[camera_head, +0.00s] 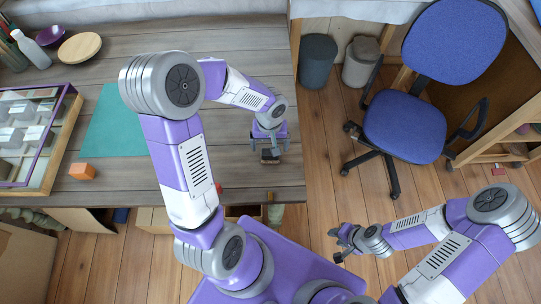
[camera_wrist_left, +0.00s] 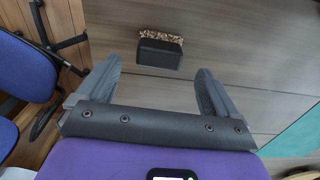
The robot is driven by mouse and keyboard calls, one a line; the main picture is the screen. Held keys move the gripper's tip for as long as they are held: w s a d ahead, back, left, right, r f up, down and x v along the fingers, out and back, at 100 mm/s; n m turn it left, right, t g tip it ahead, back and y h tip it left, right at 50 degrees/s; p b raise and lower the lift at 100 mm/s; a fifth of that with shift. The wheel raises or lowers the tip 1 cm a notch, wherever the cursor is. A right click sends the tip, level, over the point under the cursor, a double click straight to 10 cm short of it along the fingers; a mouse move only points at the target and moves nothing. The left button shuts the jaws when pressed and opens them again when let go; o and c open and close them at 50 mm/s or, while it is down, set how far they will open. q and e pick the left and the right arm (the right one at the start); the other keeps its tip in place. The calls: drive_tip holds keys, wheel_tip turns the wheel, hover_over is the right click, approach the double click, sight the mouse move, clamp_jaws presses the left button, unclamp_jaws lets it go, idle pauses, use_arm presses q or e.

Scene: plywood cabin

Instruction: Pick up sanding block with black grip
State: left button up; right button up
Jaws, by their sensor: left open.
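The sanding block (camera_head: 270,156) lies on the grey plank worktop near its right end. In the left wrist view the sanding block (camera_wrist_left: 160,52) shows a black grip and a speckled brown strip along its far side. My left gripper (camera_head: 270,146) is open above the worktop, close to the block. In the left wrist view the block sits between and just beyond the fingertips of my left gripper (camera_wrist_left: 158,70), with nothing held. My right gripper (camera_head: 337,244) is over the floor, away from the worktop, with its fingers apart and empty.
A wooden plate (camera_head: 80,47) and white bottle (camera_head: 30,52) stand behind. A blue chair (camera_head: 405,125) and bins (camera_head: 317,62) stand right. Worktop around the block is clear.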

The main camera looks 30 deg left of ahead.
sight(270, 153)
use_arm(q)
wheel_tip(270, 153, down, 5)
drive_tip(key=shift+f+b, duration=0.15)
drive_tip(key=shift+b, duration=0.5)
drive_tip(key=shift+c, duration=0.4)
drive_tip(key=c, duration=1)
